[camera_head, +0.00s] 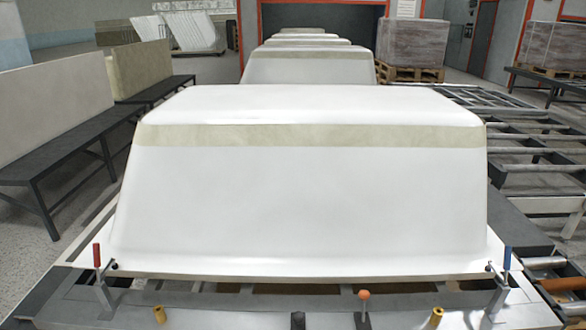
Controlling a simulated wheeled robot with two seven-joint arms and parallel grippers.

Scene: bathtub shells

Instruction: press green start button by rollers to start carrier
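No green button can be made out in the head view. Metal rollers (541,151) run along the right side, and copper-coloured rollers (562,284) lie at the lower right. A large white upturned bathtub shell (310,205) with a beige band rests on the carrier frame (235,301) directly in front of me. A red-handled clamp (97,256) stands at its near left corner and a blue-handled clamp (507,258) at its near right corner. An orange-knobbed lever (364,296) stands at the front edge. Neither of my grippers is in view.
More white shells (310,66) stand in a line behind. Dark benches (65,150) with beige panels (55,109) are at the left. A wrapped stack on a pallet (413,43) stands at the back right. Open floor (22,245) shows at the far left.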

